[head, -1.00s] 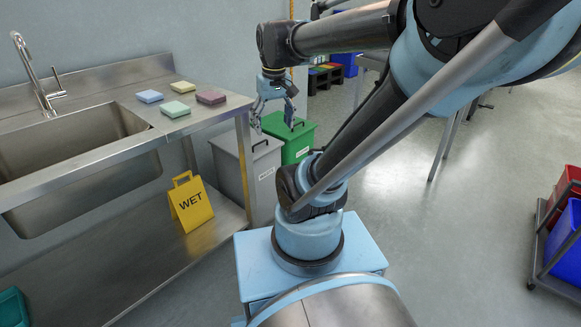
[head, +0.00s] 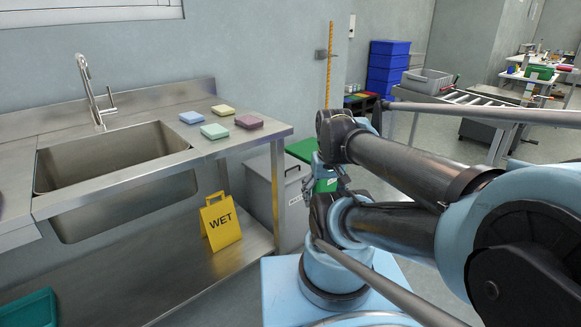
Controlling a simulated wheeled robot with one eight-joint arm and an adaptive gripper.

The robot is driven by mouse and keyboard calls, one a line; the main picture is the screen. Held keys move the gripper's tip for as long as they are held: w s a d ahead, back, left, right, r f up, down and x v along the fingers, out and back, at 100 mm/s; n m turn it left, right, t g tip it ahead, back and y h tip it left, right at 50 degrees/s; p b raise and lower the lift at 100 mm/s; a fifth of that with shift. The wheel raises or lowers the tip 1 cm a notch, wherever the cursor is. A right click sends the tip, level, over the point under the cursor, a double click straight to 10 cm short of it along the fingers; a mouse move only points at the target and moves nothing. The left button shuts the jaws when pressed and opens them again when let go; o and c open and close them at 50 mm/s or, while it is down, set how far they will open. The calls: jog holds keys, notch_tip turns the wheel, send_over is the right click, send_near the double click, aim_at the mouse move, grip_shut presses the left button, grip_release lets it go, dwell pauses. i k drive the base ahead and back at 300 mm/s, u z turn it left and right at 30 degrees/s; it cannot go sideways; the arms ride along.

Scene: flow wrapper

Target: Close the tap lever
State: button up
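The tap (head: 85,85) is a chrome gooseneck at the back edge of the steel sink (head: 110,160), on the left in the head view. Its lever (head: 110,98) is a thin stick on the right side of the tap body, tilted upward. I cannot tell from here how far the lever is turned, and no water is visible. My gripper (head: 328,172) is well to the right of the tap, past the counter's right end. My arm links partly hide it, so its finger opening is unclear. It touches neither tap nor lever.
Several coloured sponges (head: 215,131) lie on the counter right of the sink. A yellow WET sign (head: 221,224) stands on the lower shelf. A grey bin (head: 262,190) and a green bin (head: 303,150) stand beyond the counter's right end. The space above the sink is clear.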

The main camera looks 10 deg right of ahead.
aim_at(113, 110)
jog(key=u, duration=1.45)
jog(key=k, duration=0.5)
jog(key=z, duration=0.05)
jog(key=i, duration=0.5)
